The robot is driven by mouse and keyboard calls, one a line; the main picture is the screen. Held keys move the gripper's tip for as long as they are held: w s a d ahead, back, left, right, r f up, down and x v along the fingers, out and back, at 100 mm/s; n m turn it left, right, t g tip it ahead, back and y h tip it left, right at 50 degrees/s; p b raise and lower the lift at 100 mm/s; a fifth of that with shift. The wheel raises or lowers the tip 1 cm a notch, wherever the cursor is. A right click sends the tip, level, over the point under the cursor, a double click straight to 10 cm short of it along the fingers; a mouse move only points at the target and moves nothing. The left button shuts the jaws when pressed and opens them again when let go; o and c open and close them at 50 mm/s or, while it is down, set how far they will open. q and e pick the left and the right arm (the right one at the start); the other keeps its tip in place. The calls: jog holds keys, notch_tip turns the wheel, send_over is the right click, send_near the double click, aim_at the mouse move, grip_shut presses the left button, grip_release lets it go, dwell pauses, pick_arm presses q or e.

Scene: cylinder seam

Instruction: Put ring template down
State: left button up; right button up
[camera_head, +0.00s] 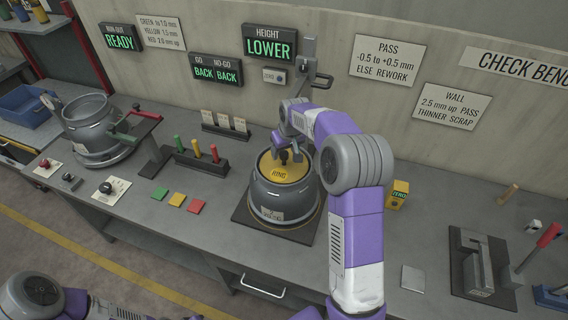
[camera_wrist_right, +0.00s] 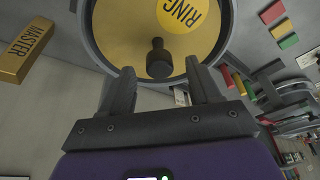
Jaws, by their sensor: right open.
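The ring template (camera_head: 281,170) is a yellow disc marked RING with a black knob, and it lies on top of the grey cylinder (camera_head: 285,202). In the right wrist view the ring template (camera_wrist_right: 125,25) and its knob (camera_wrist_right: 158,60) are close ahead. My right gripper (camera_head: 288,148) is over the template at the knob. In the wrist view my right gripper (camera_wrist_right: 162,82) is open, its two fingers apart with the knob showing just beyond and between their tips. The far rim of the template is partly hidden by my arm. My left gripper is outside the frames.
The cylinder stands on a dark plate (camera_head: 249,217) on the grey bench. Another cylinder (camera_head: 92,127) stands at the left.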

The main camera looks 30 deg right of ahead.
aim_at(284, 153)
jog(key=x, duration=0.4)
jog(key=shift+f, duration=0.15)
jog(key=c, duration=1.1)
grip_shut()
